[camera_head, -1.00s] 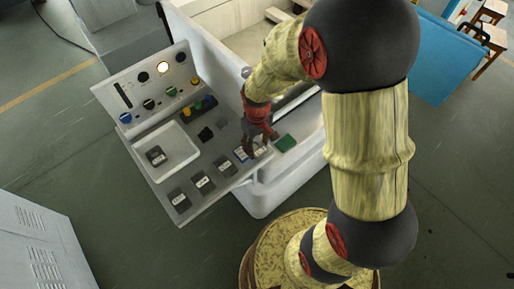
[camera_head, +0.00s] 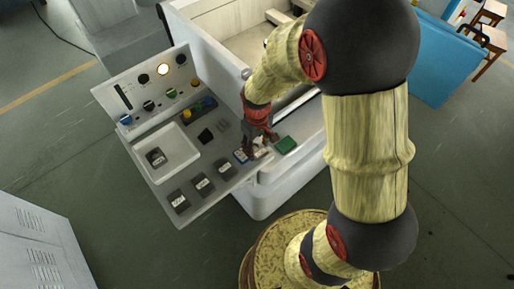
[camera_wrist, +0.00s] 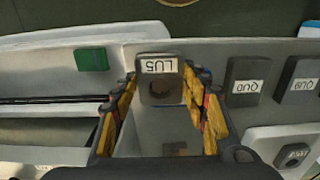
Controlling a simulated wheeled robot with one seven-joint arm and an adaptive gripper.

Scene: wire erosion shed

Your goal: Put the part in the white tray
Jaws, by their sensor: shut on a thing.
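The part is a dark grey block with a white label reading LU5 (camera_wrist: 160,82), between the two fingers of my gripper (camera_wrist: 160,112) in the wrist view. My gripper (camera_head: 257,152) is shut on it at the right end of the panel's front shelf in the head view. The fingers hide most of the part there. I cannot tell if it is clear of the shelf. The white tray (camera_head: 188,152) lies at the left of the shelf and holds one dark labelled block (camera_head: 156,157). The tray's edge also shows in the wrist view (camera_wrist: 262,138).
A small black block (camera_head: 206,136) lies behind the row. A green block (camera_head: 286,145) lies right of my gripper. A control panel (camera_head: 132,92) rises behind the tray.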

